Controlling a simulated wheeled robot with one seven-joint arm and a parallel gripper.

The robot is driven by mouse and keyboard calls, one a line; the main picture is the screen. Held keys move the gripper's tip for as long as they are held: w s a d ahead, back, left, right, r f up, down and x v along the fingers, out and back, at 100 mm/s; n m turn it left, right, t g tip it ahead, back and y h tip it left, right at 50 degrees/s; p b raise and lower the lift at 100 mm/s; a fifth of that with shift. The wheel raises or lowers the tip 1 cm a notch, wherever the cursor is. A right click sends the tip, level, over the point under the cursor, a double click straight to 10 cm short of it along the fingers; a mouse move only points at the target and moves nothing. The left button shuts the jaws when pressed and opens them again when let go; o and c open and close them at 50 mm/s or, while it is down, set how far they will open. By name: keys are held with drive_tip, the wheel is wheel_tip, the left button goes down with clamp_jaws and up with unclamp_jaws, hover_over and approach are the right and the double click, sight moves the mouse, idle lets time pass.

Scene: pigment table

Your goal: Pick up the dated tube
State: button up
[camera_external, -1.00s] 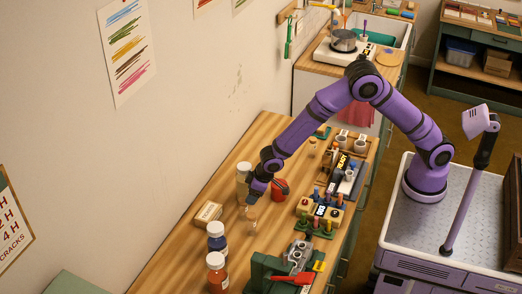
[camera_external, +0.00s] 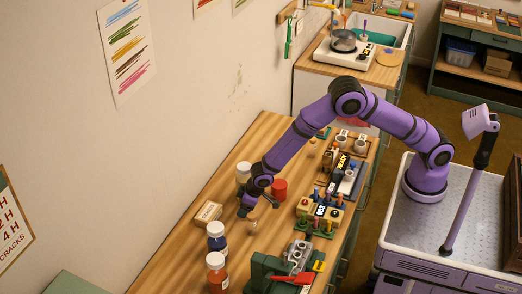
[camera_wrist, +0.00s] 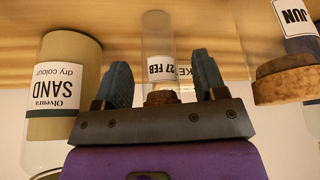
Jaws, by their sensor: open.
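The dated tube is a clear glass tube (camera_wrist: 158,35) with a cork and a white "27 FEB" label. In the wrist view it appears upside down between my fingers, with space on both sides. My gripper (camera_wrist: 162,80) is open and empty; its two blue-grey fingers flank the tube's cork end, and I cannot tell how deep the tube sits between them. In the external view my gripper (camera_external: 258,208) is low over the wooden table, and the tube is small and hard to make out beside it.
A "SAND" jar (camera_wrist: 62,85) is close at left in the wrist view, and a corked "JUN" jar (camera_wrist: 288,82) at right. In the external view a small box (camera_external: 208,213), a blue bottle (camera_external: 216,243), an orange bottle (camera_external: 216,275) and a red jar (camera_external: 279,189) stand nearby.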

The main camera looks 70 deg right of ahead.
drive_tip(key=c, duration=1.1)
drive_tip(key=shift+o, duration=0.2)
